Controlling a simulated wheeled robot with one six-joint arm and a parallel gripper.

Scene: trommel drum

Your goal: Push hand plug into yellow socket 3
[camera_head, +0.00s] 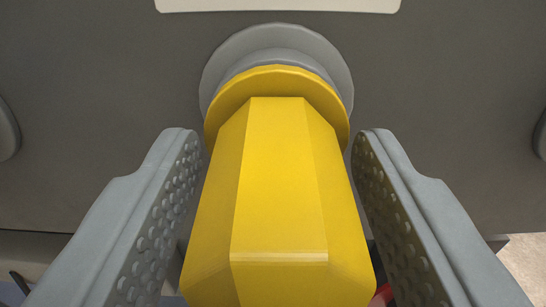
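A yellow faceted hand plug (280,185) with a round yellow flange fills the middle of the view. Its flange end points away from me, at a round grey socket ring (277,42) on the dark panel. The flange overlaps the ring in the picture. I cannot tell whether it touches the ring or how deep the plug sits. My gripper (279,142) is open around the plug, one grey perforated finger on each side. A narrow gap shows between each finger and the plug. No number or yellow marking of the socket is visible.
The dark grey panel (440,95) fills the background. A pale plate (278,5) crosses its top edge. Grey round parts stand at the left edge (7,130) and right edge (541,135). A small red part (381,296) shows low beside the right finger.

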